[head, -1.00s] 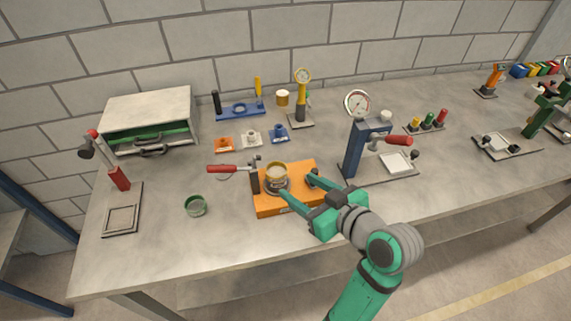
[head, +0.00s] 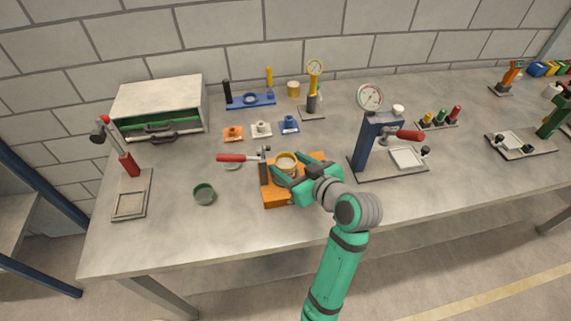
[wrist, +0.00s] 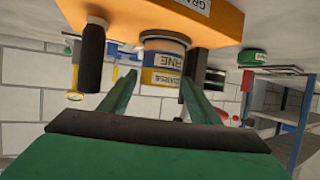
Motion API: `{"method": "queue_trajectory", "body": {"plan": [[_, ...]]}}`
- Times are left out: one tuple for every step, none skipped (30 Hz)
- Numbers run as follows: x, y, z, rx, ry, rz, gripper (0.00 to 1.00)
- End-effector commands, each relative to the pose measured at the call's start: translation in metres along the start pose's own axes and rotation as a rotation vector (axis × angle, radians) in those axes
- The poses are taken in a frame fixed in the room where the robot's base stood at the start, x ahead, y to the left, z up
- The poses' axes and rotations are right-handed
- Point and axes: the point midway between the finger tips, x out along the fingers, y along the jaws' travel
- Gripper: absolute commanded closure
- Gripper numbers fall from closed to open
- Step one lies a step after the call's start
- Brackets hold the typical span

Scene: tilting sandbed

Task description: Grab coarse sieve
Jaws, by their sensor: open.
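A round stack of sieves with a yellow upper ring (head: 286,158) stands on an orange shaker base (head: 282,198). The wrist view shows the stack upside down, with a yellow labelled ring (wrist: 162,79) beyond a blue labelled ring (wrist: 165,60) as seen from the base. The lettering is too small to read surely; I take the yellow ring for the coarse sieve. My gripper (head: 291,172) is open at the stack, with one finger on each side in the wrist view (wrist: 160,92). I cannot tell whether the fingers touch it. My gripper hides part of the base.
A black post with a red-handled lever (head: 237,157) stands left of the stack. A dark knob (wrist: 92,55) shows in the wrist view. A green cup (head: 204,194) is to the left on the table.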

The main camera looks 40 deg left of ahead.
Motion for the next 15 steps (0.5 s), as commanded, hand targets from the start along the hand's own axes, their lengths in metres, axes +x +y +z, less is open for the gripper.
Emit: {"method": "queue_trajectory", "body": {"plan": [[0.0005, 0.0000, -0.0001, 0.000, 0.000, 0.000, 0.43], [0.0004, 0.0001, -0.0001, 0.000, 0.000, 0.000, 0.43], [0.0003, 0.0001, -0.0001, 0.000, 0.000, 0.000, 0.43], [0.0003, 0.0001, -0.0001, 0.000, 0.000, 0.000, 0.43], [0.0002, 0.0001, -0.0001, 0.000, 0.000, 0.000, 0.43], [0.0002, 0.0001, -0.0001, 0.000, 0.000, 0.000, 0.48], [0.0001, 0.0001, -0.0001, 0.000, 0.000, 0.000, 0.55], [0.0001, 0.0001, -0.0001, 0.000, 0.000, 0.000, 0.62], [0.0001, 0.0001, -0.0001, 0.000, 0.000, 0.000, 0.72], [0.0001, 0.0001, -0.0001, 0.000, 0.000, 0.000, 0.75], [0.0000, 0.0001, -0.0001, 0.000, 0.000, 0.000, 0.75], [0.0000, 0.0001, -0.0001, 0.000, 0.000, 0.000, 0.75], [0.0000, 0.0001, -0.0001, 0.000, 0.000, 0.000, 0.75], [-0.0001, 0.0001, -0.0002, 0.000, 0.001, 0.000, 0.75], [-0.0001, 0.0001, -0.0002, 0.000, 0.001, 0.000, 0.75]]}}
